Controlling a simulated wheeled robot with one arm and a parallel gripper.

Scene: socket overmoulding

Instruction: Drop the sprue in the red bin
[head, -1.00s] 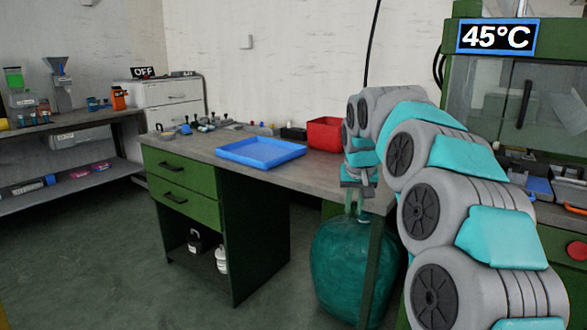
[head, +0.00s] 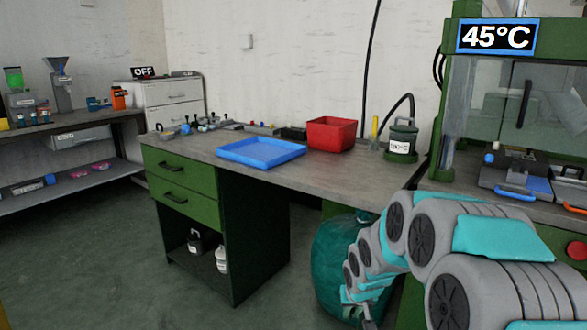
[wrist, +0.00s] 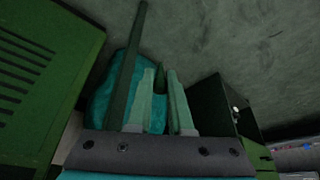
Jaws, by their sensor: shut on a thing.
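The red bin (head: 331,136) stands upright on the workbench, behind the right corner of the blue tray. My gripper (head: 368,318) hangs low in front of the bench, at the bottom edge of the head view and well below and apart from the bin. In the wrist view its two pale green fingers (wrist: 162,76) are close together, shut on the sprue. The sprue itself is too thin and dark to make out clearly between them.
The blue tray (head: 262,153) lies on the workbench (head: 335,178). A teal bag (head: 335,262) stands on the floor beside my arm; it also shows in the wrist view (wrist: 105,92). A dark canister (head: 402,140) stands right of the bin. The press (head: 505,40) reads 45°C.

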